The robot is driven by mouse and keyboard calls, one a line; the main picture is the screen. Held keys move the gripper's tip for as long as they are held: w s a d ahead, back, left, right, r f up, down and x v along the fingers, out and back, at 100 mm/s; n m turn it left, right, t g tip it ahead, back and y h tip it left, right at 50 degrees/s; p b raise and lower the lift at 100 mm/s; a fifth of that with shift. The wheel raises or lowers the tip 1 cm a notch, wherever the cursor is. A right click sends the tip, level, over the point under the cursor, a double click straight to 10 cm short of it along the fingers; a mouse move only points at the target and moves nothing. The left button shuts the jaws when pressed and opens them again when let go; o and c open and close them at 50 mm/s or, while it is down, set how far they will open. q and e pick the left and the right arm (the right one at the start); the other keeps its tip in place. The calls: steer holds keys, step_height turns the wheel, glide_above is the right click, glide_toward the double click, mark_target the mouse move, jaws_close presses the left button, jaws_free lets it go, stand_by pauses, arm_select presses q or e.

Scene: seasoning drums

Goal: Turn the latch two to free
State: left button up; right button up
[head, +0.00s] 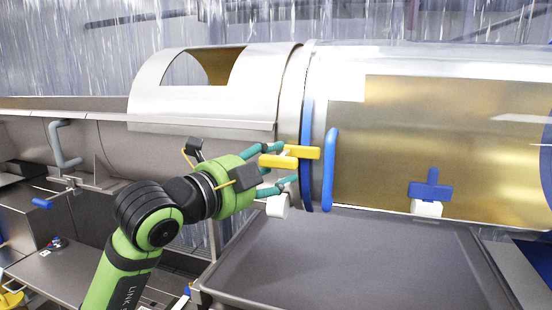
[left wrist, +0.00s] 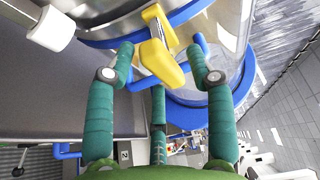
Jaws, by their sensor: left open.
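A yellow latch (head: 303,152) sits at the seam of the metal drum, beside a blue ring (head: 306,125). It also shows in the left wrist view (left wrist: 160,62), between my fingers. My left gripper (head: 284,165) is open, with its teal fingers spread around the yellow latch. In the left wrist view my left gripper (left wrist: 160,55) has a finger on each side of the latch and a third below it; contact cannot be told. A blue latch (head: 430,189) on a white block (head: 426,209) is farther right. Which one is latch two is not marked. My right gripper is not in view.
A blue curved handle (head: 329,170) stands just right of the yellow latch. A white cylinder (head: 277,207) hangs below my fingers. A wide grey tray (head: 350,265) lies under the drum. A blue-ended lever (head: 43,203) is at the far left.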

arm_select(q)
steer(key=shift+w+d, duration=0.3)
steer(key=shift+d, duration=0.1)
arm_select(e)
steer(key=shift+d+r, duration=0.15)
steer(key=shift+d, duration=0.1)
arm_select(q)
jaws_close()
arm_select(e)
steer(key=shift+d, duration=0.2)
